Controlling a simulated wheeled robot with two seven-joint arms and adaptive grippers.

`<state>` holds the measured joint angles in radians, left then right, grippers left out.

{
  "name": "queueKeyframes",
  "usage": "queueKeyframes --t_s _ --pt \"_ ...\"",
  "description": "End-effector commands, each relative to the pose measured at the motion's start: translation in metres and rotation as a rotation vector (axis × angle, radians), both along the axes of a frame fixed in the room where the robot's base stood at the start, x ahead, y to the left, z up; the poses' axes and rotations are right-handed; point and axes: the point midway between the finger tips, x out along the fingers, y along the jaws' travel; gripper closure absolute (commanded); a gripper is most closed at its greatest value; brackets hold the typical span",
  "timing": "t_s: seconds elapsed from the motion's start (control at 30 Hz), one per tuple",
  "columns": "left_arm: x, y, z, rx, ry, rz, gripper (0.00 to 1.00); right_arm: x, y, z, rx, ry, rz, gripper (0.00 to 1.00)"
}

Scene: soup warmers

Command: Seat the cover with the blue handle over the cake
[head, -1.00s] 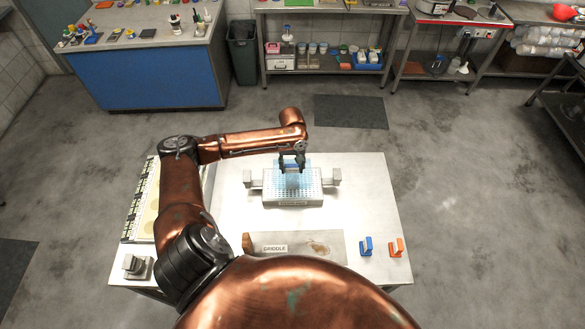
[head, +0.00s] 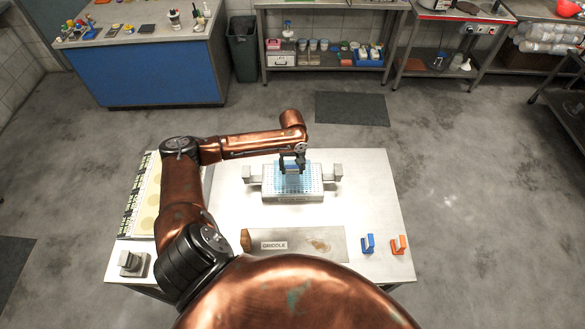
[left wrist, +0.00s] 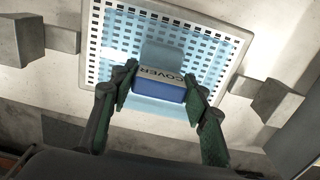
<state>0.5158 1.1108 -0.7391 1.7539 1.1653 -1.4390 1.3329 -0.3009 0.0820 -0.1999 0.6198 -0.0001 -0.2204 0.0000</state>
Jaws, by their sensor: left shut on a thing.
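My left gripper (head: 292,165) is shut on the blue handle (left wrist: 160,92) of the cover, labelled COVER in the left wrist view. The cover (left wrist: 128,50) is a clear light-blue box below the fingers. In the head view the cover (head: 293,182) lies over the middle of a grey perforated tray (head: 312,192). I cannot tell whether the cover touches the tray. I cannot make out the cake; a grey block shows behind the handle. My right gripper is out of view.
Grey blocks (head: 248,173) and (head: 335,171) flank the tray. A griddle plate (head: 315,245) lies in front, with a blue piece (head: 367,243) and an orange piece (head: 398,244) to its right.

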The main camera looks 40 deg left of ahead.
Motion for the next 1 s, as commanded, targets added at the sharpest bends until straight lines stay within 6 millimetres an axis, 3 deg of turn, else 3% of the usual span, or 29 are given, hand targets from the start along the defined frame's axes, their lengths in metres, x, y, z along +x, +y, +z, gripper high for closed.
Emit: queueKeyframes --t_s 1.0 --pt "0.000 0.000 -0.011 0.000 0.000 0.000 0.85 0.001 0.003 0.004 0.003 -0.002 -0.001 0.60"
